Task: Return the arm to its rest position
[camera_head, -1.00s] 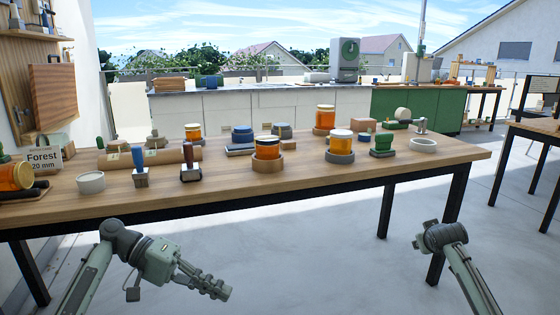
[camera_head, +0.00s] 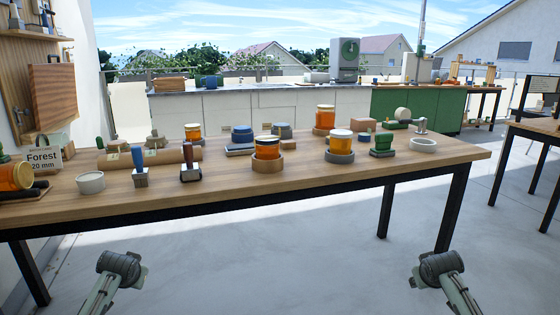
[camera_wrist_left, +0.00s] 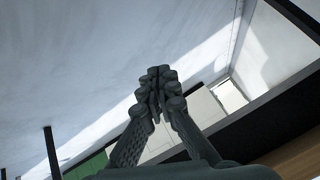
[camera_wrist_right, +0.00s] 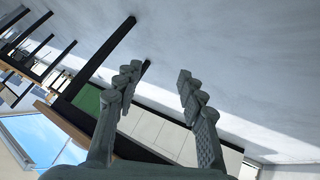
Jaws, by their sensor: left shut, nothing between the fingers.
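In the head view both my arms are low in front of the table, over the grey floor, with only their bent elbow parts showing. My left gripper (camera_wrist_left: 158,82) shows in the left wrist view, with its fingers closed together and nothing between them. My right gripper (camera_wrist_right: 157,78) shows in the right wrist view, with its fingers spread apart and nothing between them. Neither gripper shows in the head view. Both are clear of the table's objects.
The wooden table (camera_head: 240,191) stands ahead, bearing honey jars (camera_head: 267,150), stamps (camera_head: 140,172), a white bowl (camera_head: 90,183) and a Forest sign (camera_head: 43,158). A green cabinet (camera_head: 420,108) stands behind. The floor before the table is clear.

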